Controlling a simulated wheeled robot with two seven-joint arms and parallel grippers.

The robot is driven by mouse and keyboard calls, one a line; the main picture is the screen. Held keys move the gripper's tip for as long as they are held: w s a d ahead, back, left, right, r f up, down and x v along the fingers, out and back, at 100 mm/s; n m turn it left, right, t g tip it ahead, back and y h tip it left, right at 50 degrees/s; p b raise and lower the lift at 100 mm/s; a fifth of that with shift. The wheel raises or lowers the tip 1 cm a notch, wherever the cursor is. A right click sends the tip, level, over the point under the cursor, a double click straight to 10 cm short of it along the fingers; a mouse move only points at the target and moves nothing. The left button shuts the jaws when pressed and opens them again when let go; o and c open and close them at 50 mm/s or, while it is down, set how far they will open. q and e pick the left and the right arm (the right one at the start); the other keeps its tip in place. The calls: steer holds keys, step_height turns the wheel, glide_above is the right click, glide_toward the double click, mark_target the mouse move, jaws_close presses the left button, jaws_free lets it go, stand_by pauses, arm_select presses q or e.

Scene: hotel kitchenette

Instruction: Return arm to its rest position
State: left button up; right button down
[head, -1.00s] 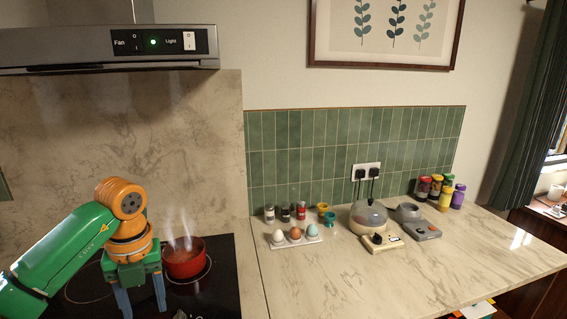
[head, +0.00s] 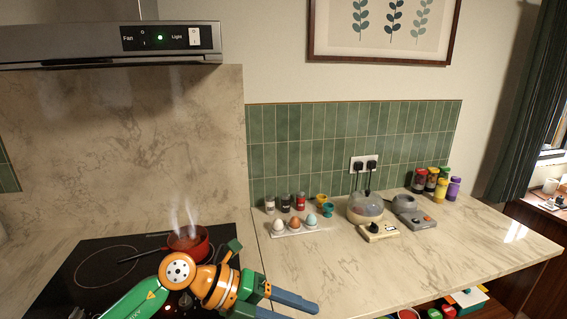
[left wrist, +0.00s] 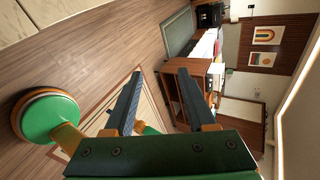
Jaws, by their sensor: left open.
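My left arm comes in from the bottom left in the head view, with green links and orange joints. My left gripper (head: 295,306) points right, low at the picture's bottom edge, in front of the marble counter's left part. Its blue fingers are partly cut off by the frame. In the left wrist view the two dark fingers of my left gripper (left wrist: 160,76) stand apart with nothing between them. Beyond them are a wooden floor and a room with furniture. My right gripper is in neither view.
A steaming red pot (head: 188,246) stands on the black hob (head: 85,262), just behind my arm. The marble counter (head: 330,265) holds an egg tray (head: 296,231), an egg cooker (head: 366,208), a grey appliance (head: 415,219) and jars. The counter's front middle is clear.

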arm_select(q)
steer(key=d+r+n+t+h, duration=0.4)
steer(key=r+n+t+h, duration=0.35)
steer(key=r, duration=0.25)
steer(key=w+a+n+t+y, duration=0.5)
steer(key=a+n+t, duration=0.2)
steer(key=n+t, duration=0.35)
steer(key=s+a+f+n+g+y, duration=0.2)
steer(key=a+f+n+g+y, duration=0.1)
steer(key=a+f+n+y, duration=0.5)
steer(key=s+a+f+n+g+y, duration=0.2)
steer(key=a+f+n+y, duration=0.4)
steer(key=f, duration=0.5)
steer(key=s+a+f+n+g, duration=0.1)
steer(key=s+f+g, duration=0.5)
steer(key=s, duration=0.4)
steer(key=s+f+n+g, duration=0.1)
steer(key=s+f+g, duration=0.3)
steer(key=s+f, duration=0.5)
step_height(320, 180, down, 20)
steer(key=s+g+b, duration=0.2)
steer(key=s+b, duration=0.1)
steer(key=b, duration=0.3)
steer(key=s+a+f+b, duration=0.2)
steer(key=s+f+b, duration=0.2)
steer(key=s+f, duration=0.8)
step_height(320, 180, down, 2)
steer(key=shift+a+f+g, duration=0.15)
steer(key=shift+a+g, duration=0.15)
steer(key=shift+g, duration=0.1)
